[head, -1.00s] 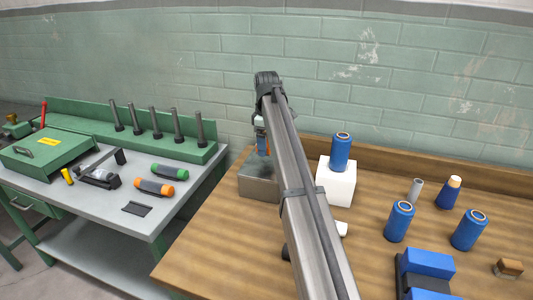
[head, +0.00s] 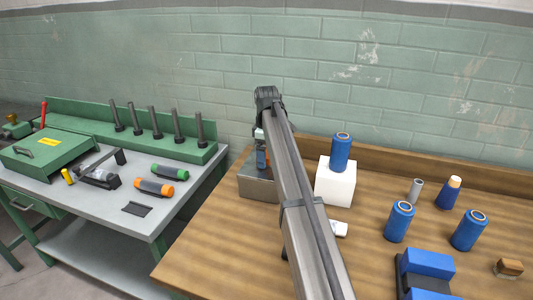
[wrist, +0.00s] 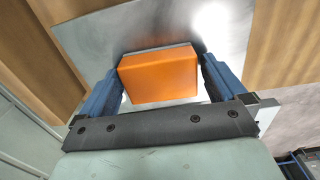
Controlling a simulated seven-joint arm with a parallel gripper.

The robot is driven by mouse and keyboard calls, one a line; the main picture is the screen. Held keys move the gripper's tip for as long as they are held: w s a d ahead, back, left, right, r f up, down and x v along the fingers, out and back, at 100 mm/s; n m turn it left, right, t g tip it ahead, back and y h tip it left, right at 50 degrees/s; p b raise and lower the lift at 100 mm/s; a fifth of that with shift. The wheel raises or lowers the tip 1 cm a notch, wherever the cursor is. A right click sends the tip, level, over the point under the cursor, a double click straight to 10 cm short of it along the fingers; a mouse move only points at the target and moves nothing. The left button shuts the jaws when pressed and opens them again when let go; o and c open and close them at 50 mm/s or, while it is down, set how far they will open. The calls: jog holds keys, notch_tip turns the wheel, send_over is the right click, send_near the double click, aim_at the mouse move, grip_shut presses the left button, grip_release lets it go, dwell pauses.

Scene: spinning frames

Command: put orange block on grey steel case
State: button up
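The orange block (wrist: 160,76) sits between the two blue fingers of my gripper (wrist: 160,82) in the wrist view. The fingers lie close along its two sides, and my gripper appears shut on it. The grey steel case (wrist: 90,36) is directly below the block in that view. In the head view the case (head: 257,188) stands at the left end of the wooden bench, partly hidden by my arm. My gripper (head: 262,160) is low over it there. Whether the block touches the case top cannot be told.
A white cube (head: 335,184) with a blue can (head: 341,152) on it stands just right of the case. More blue cans (head: 399,221) and a blue and black block (head: 426,268) are further right. The grey-topped table (head: 105,208) is at left.

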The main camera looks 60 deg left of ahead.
notch_tip(320, 180, up, 12)
jog(key=shift+r, duration=0.15)
dwell(0.7)
